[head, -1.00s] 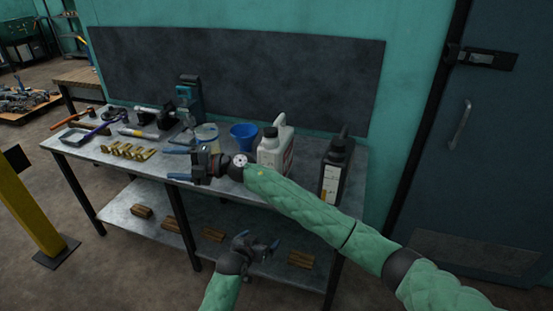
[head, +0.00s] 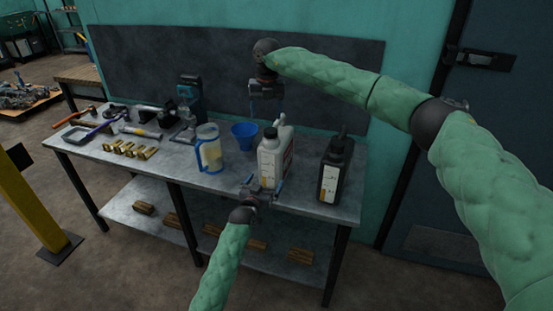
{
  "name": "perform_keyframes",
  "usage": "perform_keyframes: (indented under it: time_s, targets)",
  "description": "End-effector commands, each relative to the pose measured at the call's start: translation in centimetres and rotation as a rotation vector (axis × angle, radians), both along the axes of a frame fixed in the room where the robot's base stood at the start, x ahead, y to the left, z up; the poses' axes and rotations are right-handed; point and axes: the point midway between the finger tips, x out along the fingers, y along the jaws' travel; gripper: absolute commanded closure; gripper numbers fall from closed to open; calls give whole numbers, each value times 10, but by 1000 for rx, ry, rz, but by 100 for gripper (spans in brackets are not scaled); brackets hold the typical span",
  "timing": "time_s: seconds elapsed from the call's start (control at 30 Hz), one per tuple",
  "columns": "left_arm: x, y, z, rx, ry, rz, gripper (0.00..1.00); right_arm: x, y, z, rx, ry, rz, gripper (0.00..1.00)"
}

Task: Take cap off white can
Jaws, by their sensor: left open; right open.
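The white can (head: 270,163) stands upright near the front right of the metal bench, with its dark cap (head: 270,132) on the spout and a white handle behind. My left gripper (head: 262,184) is open at the front of the can's lower part, one finger toward each side. I cannot tell whether the fingers touch it. My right gripper (head: 267,108) is open and empty, pointing down in the air above the level of the cap, with the dark wall panel behind it.
A blue funnel (head: 244,132) and a blue-handled jug (head: 209,150) stand left of the can. A black can (head: 334,172) stands to its right. Brass pieces (head: 130,150) and several tools lie on the bench's left. The bench (head: 180,165) is clear front left of the jug.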

Motion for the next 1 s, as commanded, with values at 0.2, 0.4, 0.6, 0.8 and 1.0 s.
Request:
perform_keyframes:
  time_s: [0.2, 0.4, 0.6, 0.8, 1.0]
  targets:
    - [11, -2, 5, -4, -14, 3, 0, 7, -15, 11, -53, -6, -24, 33]
    - [35, -11, 5, -5, -13, 3, 0, 6, -15, 11, -51, -6, -23, 33]
    - [60, -20, 5, -3, -14, 3, 0, 6, -15, 11, -50, -6, -22, 33]
    - [75, -25, 5, -5, -13, 2, 0, 6, -14, 11, -50, -6, -22, 33]
    - [78, -26, 4, -5, -13, 3, 0, 6, -14, 11, -50, -6, -22, 33]
